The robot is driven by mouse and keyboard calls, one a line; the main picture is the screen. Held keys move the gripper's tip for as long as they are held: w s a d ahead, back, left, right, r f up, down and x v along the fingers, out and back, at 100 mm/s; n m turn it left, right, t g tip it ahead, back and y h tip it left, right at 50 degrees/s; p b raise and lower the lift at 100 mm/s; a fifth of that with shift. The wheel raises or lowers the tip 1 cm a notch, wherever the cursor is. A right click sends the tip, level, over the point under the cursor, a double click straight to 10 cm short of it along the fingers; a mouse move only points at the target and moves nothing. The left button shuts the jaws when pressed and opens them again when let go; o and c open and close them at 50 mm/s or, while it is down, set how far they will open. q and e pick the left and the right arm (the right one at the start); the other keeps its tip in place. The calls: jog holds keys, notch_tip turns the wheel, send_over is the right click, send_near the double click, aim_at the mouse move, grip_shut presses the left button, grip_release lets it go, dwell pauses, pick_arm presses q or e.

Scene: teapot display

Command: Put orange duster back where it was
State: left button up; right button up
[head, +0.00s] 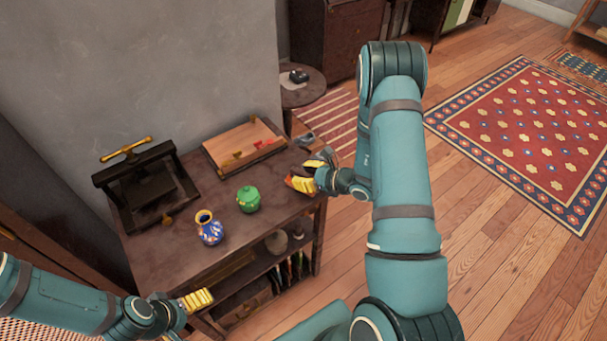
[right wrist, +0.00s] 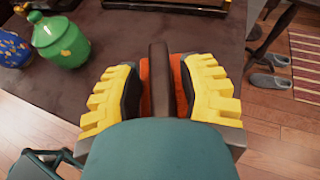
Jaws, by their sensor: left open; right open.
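The orange duster (right wrist: 179,88), orange with a dark brown handle, lies at the table's right end in the right wrist view. My right gripper (right wrist: 165,66) is open, with one yellow finger on each side of the duster; I cannot tell whether they touch it. In the head view my right gripper (head: 311,173) is at the right edge of the dark table (head: 165,250) and mostly hides the duster. My left gripper (head: 197,300) is open and empty, low in front of the table's left part.
A green lidded pot (head: 248,200) and a blue patterned vase (head: 209,229) stand left of the duster. A dark press (head: 143,185) and a wooden board (head: 243,142) are at the back. A shelf below holds several items. Grey slippers (right wrist: 270,72) lie on the floor.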

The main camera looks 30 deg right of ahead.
jog(key=p+v, duration=0.1)
jog(key=v, duration=1.1)
jog(key=s+a+f+n+g+y, duration=0.1)
jog(key=s+a+f+n+g, duration=0.3)
jog(key=s+a+n+g, duration=0.4)
jog(key=s+a+f+n+g, duration=0.55)
jog(key=a+n, duration=0.25)
jog(key=a, duration=0.3)
jog(key=w+a+n+t+h, duration=0.3)
jog(key=w+a+n, duration=0.3)
jog(key=n, duration=0.7)
jog(key=shift+a, duration=1.05)
